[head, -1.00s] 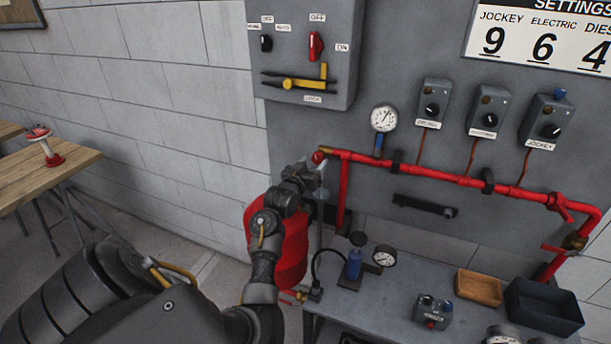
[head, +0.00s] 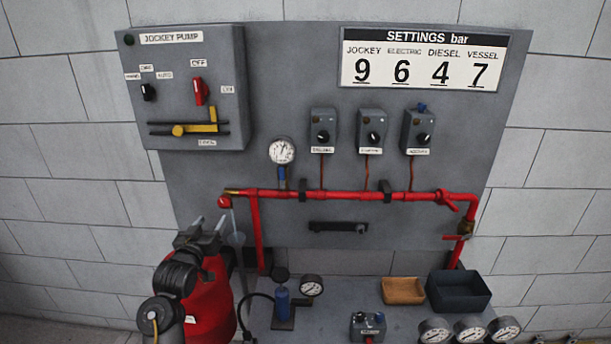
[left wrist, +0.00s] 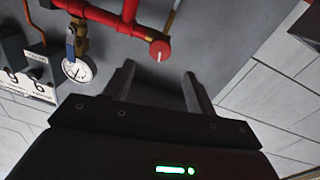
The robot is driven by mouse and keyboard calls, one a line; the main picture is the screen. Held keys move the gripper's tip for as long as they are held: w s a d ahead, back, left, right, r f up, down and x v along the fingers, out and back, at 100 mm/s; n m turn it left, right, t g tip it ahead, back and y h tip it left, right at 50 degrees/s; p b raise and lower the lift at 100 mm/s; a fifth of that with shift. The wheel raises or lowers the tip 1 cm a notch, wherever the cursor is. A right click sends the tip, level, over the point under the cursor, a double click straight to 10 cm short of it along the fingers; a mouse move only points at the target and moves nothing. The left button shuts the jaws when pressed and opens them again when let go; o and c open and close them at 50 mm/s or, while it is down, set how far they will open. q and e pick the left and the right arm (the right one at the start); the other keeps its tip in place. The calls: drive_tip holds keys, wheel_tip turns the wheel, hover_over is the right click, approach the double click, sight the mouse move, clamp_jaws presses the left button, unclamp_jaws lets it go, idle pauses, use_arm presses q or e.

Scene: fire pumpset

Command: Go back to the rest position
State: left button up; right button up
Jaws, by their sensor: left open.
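My left gripper (head: 203,228) is at the left end of the red pipe (head: 330,195), in front of and above the red vessel (head: 208,305), which my arm partly covers. In the left wrist view my left gripper (left wrist: 158,78) has its two fingers apart with nothing between them. The round red pipe end cap (left wrist: 160,50) lies just beyond the fingertips there; in the head view this cap (head: 224,202) is close to the gripper. I cannot tell whether they touch. My right gripper is not in view.
A grey jockey pump box (head: 190,90) with switches hangs on the panel, with a pressure gauge (head: 282,151) below right. The bench holds a blue hand pump (head: 282,303), a wooden tray (head: 402,290), a dark bin (head: 459,292) and several gauges. The bench's middle has bare room.

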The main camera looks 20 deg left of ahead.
use_arm(q)
drive_tip(key=s+d+f+m+g+h, duration=0.35)
drive_tip(key=s+d+f+g, duration=0.35)
drive_tip(key=s+d+f, duration=0.7)
drive_tip(key=s+d+f+m+g+h, duration=0.15)
drive_tip(key=s+d+f+g, duration=0.3)
drive_tip(key=s, duration=0.55)
drive_tip(key=s+d+f+m+g, duration=0.25)
drive_tip(key=s+d+f, duration=0.3)
drive_tip(key=s, duration=0.45)
wheel_tip(320, 180, down, 27)
drive_tip(key=s+g+b, duration=0.1)
drive_tip(key=b, duration=0.1)
drive_tip(key=s+a+f+g+b, duration=0.1)
drive_tip(key=s+a+f, duration=0.1)
drive_tip(key=s+f, duration=1.4)
drive_tip(key=shift+s+f+g+b, duration=0.2)
drive_tip(key=shift+f+g+b, duration=0.05)
drive_tip(key=shift+g+b, duration=0.1)
